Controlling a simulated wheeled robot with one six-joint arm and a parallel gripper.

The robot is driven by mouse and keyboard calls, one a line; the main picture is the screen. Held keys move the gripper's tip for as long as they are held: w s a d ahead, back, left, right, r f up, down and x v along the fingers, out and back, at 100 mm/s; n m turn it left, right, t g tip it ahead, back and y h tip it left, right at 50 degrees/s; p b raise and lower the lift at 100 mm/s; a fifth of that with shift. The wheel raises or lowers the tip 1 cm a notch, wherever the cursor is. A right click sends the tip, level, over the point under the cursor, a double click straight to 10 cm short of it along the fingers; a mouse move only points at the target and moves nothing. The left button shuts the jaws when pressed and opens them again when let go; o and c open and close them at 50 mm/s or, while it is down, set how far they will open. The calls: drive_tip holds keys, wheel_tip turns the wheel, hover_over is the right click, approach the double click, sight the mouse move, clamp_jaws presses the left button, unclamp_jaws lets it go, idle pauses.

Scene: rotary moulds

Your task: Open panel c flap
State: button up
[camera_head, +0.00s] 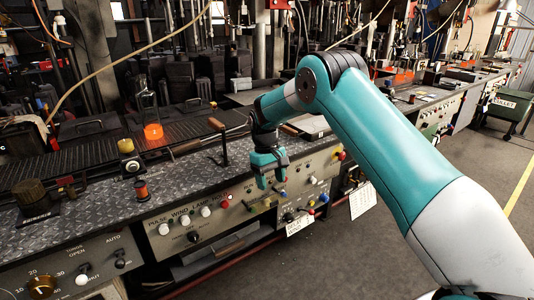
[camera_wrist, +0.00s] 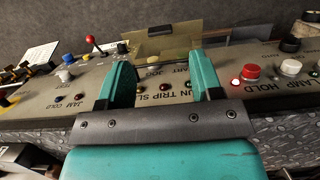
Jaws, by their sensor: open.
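My gripper (camera_head: 271,180) is open, with its teal fingers pointing down in front of the bench's control panels. In the wrist view, my gripper (camera_wrist: 161,68) shows its two fingers wide apart over a grey panel (camera_wrist: 151,99), with nothing held between them. A pale yellowish, see-through plate (camera_wrist: 178,46), which looks like the flap, lies beyond and between the fingertips at the panel's far edge. I cannot tell whether the fingers touch the plate. In the head view I cannot make out the flap.
A red button (camera_wrist: 250,71) and pale knobs sit right of the fingers. A red-tipped lever (camera_wrist: 91,41) and a blue knob (camera_wrist: 122,48) stand left. On the bench, a glowing orange piece (camera_head: 153,131) sits left of my arm. The floor at right is clear.

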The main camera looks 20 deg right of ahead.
drive_tip(key=v, duration=1)
drive_tip(key=shift+r, duration=0.4)
drive_tip(key=shift+a, duration=0.1)
